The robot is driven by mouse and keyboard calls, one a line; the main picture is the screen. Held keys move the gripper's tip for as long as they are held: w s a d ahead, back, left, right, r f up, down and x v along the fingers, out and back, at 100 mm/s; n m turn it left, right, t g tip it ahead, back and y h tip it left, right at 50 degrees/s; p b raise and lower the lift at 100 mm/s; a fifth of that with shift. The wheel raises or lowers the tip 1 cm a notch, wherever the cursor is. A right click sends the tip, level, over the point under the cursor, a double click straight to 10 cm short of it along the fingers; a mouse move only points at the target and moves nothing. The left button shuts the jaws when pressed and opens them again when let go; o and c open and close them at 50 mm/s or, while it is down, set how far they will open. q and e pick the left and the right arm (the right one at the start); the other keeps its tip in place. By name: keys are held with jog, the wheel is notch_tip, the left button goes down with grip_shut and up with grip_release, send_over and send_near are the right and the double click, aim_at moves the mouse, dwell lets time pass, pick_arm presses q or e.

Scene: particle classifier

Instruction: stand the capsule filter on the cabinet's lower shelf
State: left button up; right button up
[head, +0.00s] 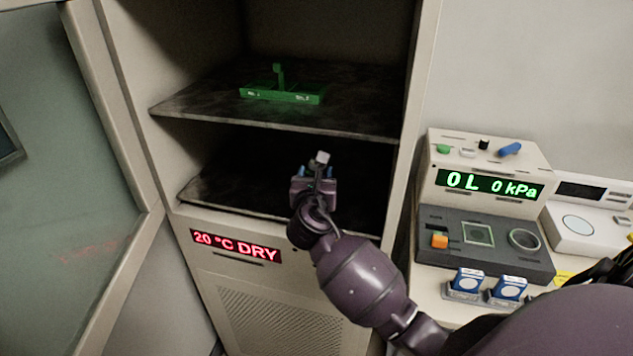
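My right gripper (315,178) reaches from the lower right into the opening of the cabinet's lower compartment. It is above the front part of the lower shelf (225,195), apart from it as far as I can see. A small pale grey block-like piece, which I take for the capsule filter (322,158), shows at the fingertips, with blue bits on either side. The gripper appears shut on it; the wrist hides its lower part. The lower shelf is dark and looks bare where visible. My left gripper is not in view.
A green rack (281,95) sits on the upper shelf (185,103). The cabinet door (80,190) stands open at left. At right, a console with a green display (490,184) and blue-white packs (467,281) stand on a bench. The cabinet's right side wall (409,130) is close to my arm.

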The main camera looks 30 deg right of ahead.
jog(key=shift+x, duration=1.25)
jog(key=shift+f+b, duration=0.35)
jog(key=shift+f, duration=1.4)
jog(key=o, duration=1.2)
jog(key=shift+f, duration=0.1)
jog(key=shift+c, duration=0.2)
jog(key=shift+s, duration=0.1)
